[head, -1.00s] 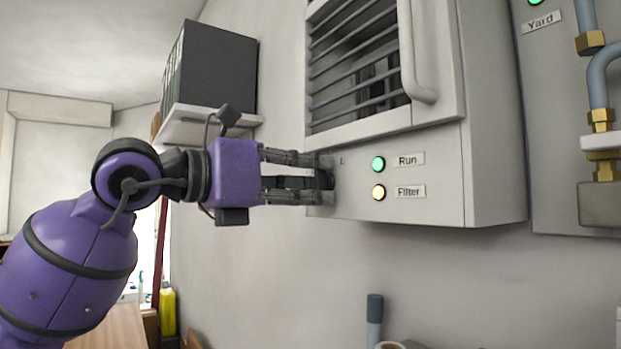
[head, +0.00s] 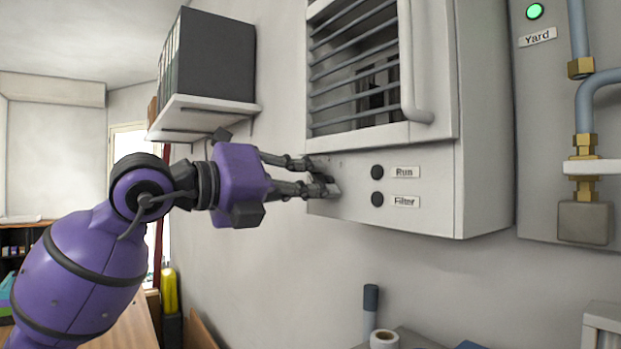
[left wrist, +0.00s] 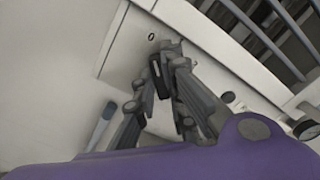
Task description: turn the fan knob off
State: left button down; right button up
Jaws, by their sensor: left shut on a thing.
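The white fan unit (head: 440,222) hangs on the wall, with a barred grille above a lower panel. The Run lamp (head: 377,172) and the Filter lamp (head: 377,200) are dark. My right gripper is not in view.
A door handle (head: 412,85) stands out above the panel. A shelf with dark binders (head: 218,62) is above my left arm. A second wall box, with a lit green Yard lamp (head: 535,11) and pipes, is at right. A paper roll (head: 384,340) is below.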

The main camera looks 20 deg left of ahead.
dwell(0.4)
pick_arm(q)
jog(key=c, duration=1.8)
grip_release()
jog(key=v, duration=1.2)
